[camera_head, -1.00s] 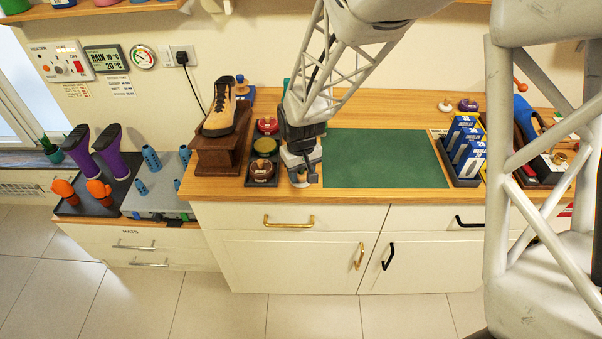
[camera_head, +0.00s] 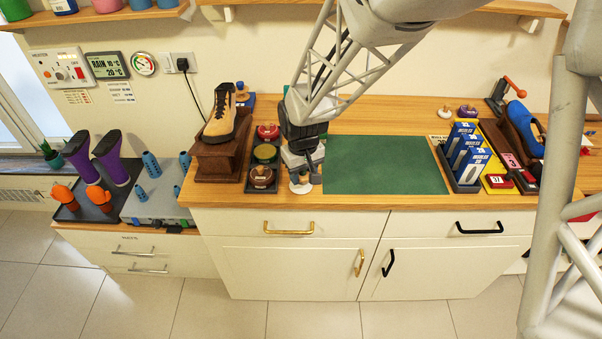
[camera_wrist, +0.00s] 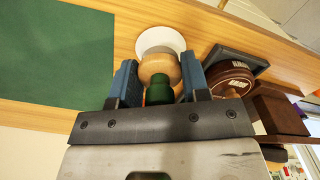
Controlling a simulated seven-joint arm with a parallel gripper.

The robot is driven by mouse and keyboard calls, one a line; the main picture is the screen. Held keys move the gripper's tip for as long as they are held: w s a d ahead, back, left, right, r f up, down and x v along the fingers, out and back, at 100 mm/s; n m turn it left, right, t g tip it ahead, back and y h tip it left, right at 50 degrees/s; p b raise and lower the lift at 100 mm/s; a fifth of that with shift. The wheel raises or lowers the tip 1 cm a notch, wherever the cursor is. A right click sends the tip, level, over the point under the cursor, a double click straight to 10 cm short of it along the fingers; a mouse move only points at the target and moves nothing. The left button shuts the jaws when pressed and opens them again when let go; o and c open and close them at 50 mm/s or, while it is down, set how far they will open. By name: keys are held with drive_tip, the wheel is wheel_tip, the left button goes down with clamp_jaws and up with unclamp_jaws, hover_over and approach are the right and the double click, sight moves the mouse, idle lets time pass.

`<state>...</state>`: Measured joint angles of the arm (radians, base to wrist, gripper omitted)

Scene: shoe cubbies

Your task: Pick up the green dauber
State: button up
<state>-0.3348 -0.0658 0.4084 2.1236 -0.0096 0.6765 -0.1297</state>
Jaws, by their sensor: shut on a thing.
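The green dauber (camera_wrist: 158,92) shows in the wrist view with a green part, a rounded wooden part and a white disc at its far end. My gripper (camera_wrist: 160,74) is shut on it, with a blue finger on each side of the wooden and green parts. In the head view my gripper (camera_head: 304,168) is at the counter's front, just right of the polish tins. The dauber's white disc (camera_head: 300,188) shows below it. I cannot tell whether the disc touches the counter.
A dark tray with red (camera_head: 267,131), green (camera_head: 265,152) and brown (camera_head: 262,177) tins lies close left. A boot (camera_head: 222,115) stands on a wooden block behind it. A green mat (camera_head: 380,165) lies clear to the right. Blue boxes (camera_head: 466,150) stand beyond it.

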drive_tip(key=s+d, duration=0.2)
drive_tip(key=s, duration=0.5)
drive_tip(key=s+d+r, duration=0.1)
drive_tip(key=s+d, duration=0.1)
drive_tip(key=s, duration=0.4)
drive_tip(key=shift+s+d+r, duration=0.2)
drive_tip(key=shift+s+d, duration=0.1)
drive_tip(key=shift+s, duration=0.05)
drive_tip(key=o, duration=0.3)
drive_tip(key=shift+c, duration=1.1)
